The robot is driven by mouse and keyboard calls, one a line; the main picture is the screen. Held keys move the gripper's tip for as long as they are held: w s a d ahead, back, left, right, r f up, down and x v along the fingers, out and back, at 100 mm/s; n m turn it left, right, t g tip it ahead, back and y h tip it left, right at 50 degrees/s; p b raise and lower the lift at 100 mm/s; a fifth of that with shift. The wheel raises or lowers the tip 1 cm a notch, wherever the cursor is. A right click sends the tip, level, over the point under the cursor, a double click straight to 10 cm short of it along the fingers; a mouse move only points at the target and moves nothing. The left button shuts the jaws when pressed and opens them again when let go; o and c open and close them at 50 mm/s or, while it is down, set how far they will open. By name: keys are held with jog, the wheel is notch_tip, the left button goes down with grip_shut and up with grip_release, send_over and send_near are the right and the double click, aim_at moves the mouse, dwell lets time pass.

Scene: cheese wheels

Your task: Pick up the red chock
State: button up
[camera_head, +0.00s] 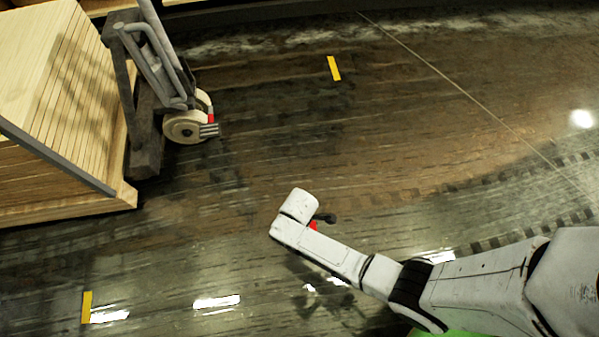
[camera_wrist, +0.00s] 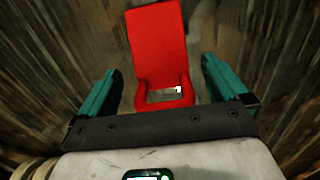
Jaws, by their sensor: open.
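The red chock (camera_wrist: 158,42) shows in the wrist view as a flat red slab with a squared loop at its near end. My gripper (camera_wrist: 161,70) is open, with one teal finger on each side of the chock. Gaps show between the chock and both fingers. In the head view, only a small red patch of the chock (camera_head: 313,226) shows beside my wrist, and my arm hides the rest. The dark end of my gripper (camera_head: 326,218) shows just above that patch. I cannot tell the height between the gripper and the chock.
A wooden stack (camera_head: 60,75) on a pallet stands at the upper left. A grey metal frame (camera_head: 150,60) with a pale caster wheel (camera_head: 184,127) stands beside it. Yellow floor marks (camera_head: 334,68) lie apart on the dark, shiny floor. The middle floor is clear.

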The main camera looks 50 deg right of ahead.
notch_tip(320, 180, down, 3)
jog(key=shift+f+b, duration=0.1)
jog(key=shift+b, duration=0.75)
jog(key=shift+c, duration=0.2)
jog(key=c, duration=1.3)
jog(key=shift+r, duration=0.2)
